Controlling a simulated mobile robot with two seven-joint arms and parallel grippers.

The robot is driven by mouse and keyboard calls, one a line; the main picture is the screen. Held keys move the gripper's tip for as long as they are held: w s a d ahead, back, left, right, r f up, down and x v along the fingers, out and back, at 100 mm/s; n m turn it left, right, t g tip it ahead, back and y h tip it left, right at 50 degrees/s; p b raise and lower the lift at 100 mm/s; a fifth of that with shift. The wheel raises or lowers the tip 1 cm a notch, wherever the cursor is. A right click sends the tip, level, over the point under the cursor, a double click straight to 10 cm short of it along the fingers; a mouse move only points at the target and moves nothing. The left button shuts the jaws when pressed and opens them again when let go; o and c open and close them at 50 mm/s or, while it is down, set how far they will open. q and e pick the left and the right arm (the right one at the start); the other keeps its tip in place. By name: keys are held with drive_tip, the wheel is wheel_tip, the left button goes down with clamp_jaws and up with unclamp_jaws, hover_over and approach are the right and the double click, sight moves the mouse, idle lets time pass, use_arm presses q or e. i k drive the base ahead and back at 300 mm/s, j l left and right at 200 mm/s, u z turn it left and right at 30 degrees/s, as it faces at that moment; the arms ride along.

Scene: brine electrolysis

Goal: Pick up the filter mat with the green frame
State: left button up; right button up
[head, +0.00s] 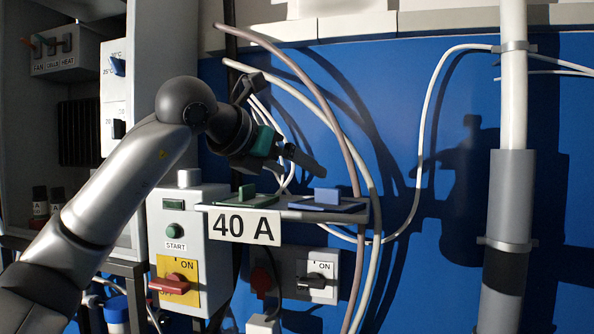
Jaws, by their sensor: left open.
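The filter mat with the green frame (236,200) lies flat on a small grey shelf (290,214), at the shelf's left end. A green grip block stands up from it. A second mat with a blue frame (340,206) and a blue block lies to its right on the same shelf. My left gripper (283,126) is open, above and behind the green mat in the picture, apart from it. No object shows between its fingers. My right gripper is not in view.
A "40 A" label (244,227) is on the shelf front. A control box (188,215) with a red switch stands left of it. Hoses (300,75) loop behind the shelf. A vertical pipe (510,200) stands at right, with blue wall between.

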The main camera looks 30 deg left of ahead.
sight(247, 198)
drive_tip(key=u, duration=1.25)
